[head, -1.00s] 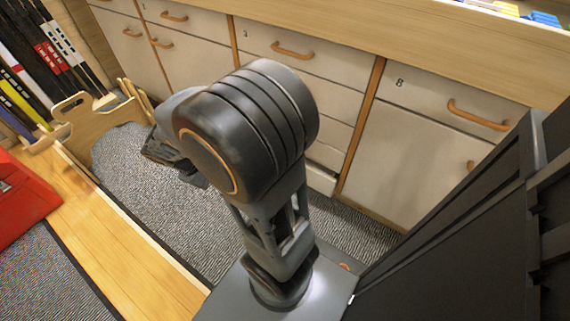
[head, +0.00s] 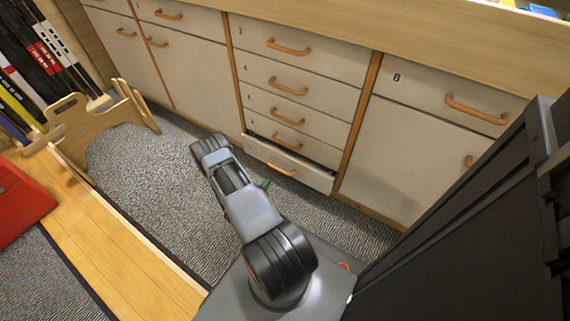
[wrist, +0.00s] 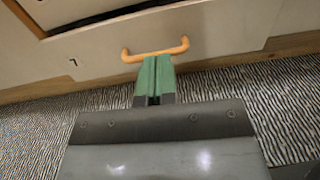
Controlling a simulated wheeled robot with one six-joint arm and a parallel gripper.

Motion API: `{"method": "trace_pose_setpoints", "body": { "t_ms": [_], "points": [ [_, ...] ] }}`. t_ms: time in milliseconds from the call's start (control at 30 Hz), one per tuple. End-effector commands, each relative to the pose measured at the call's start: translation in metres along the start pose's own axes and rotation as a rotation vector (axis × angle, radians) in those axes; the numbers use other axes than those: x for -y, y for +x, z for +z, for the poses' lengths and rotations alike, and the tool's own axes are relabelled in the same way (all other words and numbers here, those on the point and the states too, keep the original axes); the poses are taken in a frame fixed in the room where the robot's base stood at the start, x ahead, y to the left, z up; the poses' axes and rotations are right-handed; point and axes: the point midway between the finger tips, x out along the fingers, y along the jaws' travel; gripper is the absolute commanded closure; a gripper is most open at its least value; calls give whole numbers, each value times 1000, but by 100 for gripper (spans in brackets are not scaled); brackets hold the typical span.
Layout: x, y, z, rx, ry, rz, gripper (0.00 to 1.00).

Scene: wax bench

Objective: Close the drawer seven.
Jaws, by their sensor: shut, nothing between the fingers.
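Drawer seven (head: 308,179) is the bottom drawer of the middle stack and stands partly open, its pale front jutting out below a dark gap. Its front (wrist: 95,45), marked 7, also shows in the wrist view, with an orange handle (wrist: 130,57). My gripper (wrist: 157,60) has green fingers that are shut and empty, with the tips just at the handle's lower side. I cannot tell whether they touch it. In the head view only a bit of green at my gripper (head: 264,183) shows low in front of the drawer; my arm hides the rest.
The drawers above it (head: 302,88) look shut. Cabinet 8 (head: 385,150) is to the right, below the wooden bench edge. A wooden rack (head: 90,125), a bench plank (head: 120,245) and a red case (head: 20,205) are at left. Grey carpet (head: 145,175) is clear in between.

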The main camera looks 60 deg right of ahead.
Motion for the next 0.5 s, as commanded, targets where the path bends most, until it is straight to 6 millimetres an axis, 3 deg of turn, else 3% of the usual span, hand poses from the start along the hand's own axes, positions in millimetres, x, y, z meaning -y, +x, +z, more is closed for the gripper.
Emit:
{"method": "trace_pose_setpoints", "body": {
  "t_ms": [233,500],
  "points": [
    [4,17,-15,-1,-18,32,100],
    [3,68,-17,-1,-17,30,100]
  ]
}}
